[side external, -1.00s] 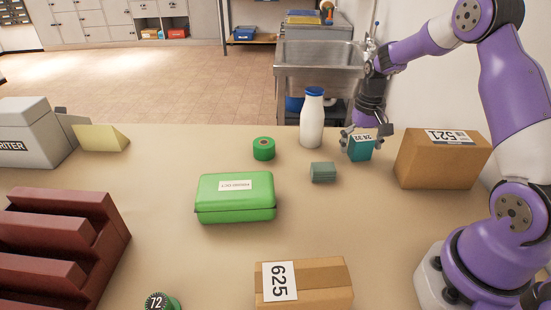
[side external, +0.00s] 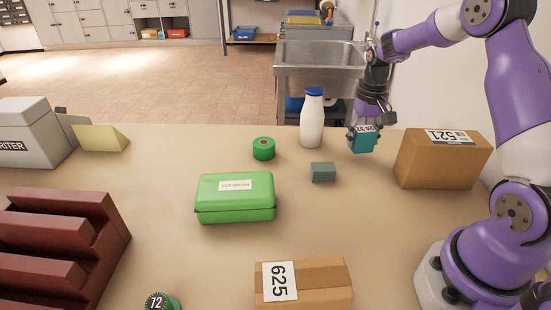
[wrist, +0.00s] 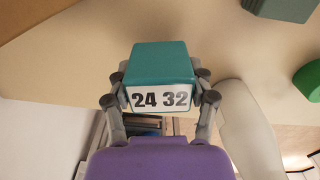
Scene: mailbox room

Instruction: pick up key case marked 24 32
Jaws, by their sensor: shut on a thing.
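The teal key case (side external: 363,143) with a white label is at the far right part of the table, between the white bottle and the brown box. The label reads 24 32 in the wrist view, where the case (wrist: 160,62) sits between the fingers. My gripper (side external: 364,132) comes from above and is shut on the case, one finger on each side. In the wrist view my gripper (wrist: 160,92) grips the label end. Whether the case touches the table I cannot tell.
A white bottle with a blue cap (side external: 312,122) stands to the left, and a brown box marked 521 (side external: 442,160) to the right. A small grey-green stack (side external: 323,172), a green roll (side external: 263,149) and a green case (side external: 235,203) are nearby. A box marked 625 (side external: 318,283) lies in front.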

